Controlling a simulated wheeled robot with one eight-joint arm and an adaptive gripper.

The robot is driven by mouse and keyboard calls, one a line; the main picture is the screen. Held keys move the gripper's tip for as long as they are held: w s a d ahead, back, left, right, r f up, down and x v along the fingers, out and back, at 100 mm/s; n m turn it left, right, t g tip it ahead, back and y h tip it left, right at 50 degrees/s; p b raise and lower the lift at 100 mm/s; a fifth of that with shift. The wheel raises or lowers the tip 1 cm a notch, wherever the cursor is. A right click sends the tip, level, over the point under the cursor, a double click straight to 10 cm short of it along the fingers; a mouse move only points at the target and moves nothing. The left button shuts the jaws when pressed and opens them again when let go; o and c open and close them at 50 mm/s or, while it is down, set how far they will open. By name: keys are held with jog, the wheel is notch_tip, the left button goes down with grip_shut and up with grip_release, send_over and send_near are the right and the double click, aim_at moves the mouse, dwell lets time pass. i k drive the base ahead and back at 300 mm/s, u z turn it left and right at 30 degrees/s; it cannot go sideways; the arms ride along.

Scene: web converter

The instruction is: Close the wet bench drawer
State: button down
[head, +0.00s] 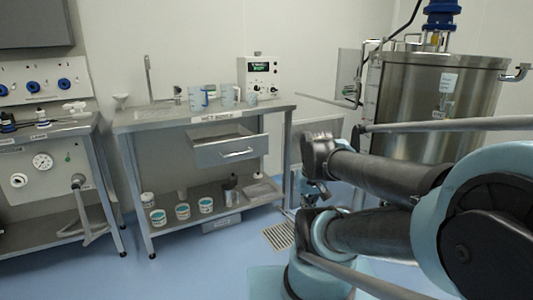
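The wet bench (130,121) is a steel table left of centre, with a white "WET BENCH" label on its front edge. Its drawer (212,155) hangs under the worktop on the right side and is pulled out toward me, so its open top shows. A bar handle (236,154) crosses the drawer front. The dark end of my arm, which looks like my gripper (317,172), is right of the bench and apart from the drawer handle. Its fingers are too small and dark to tell whether they are open.
Beakers (228,95) and a control box (258,76) stand on the bench top. Several white tubs (182,210) and a dark bottle (230,188) sit on the lower shelf. A steel tank (430,95) stands at right. The floor (205,265) before the bench is clear.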

aim_at(241, 143)
jog(key=u, duration=1.3)
jog(key=i, duration=1)
jog(key=z, duration=0.05)
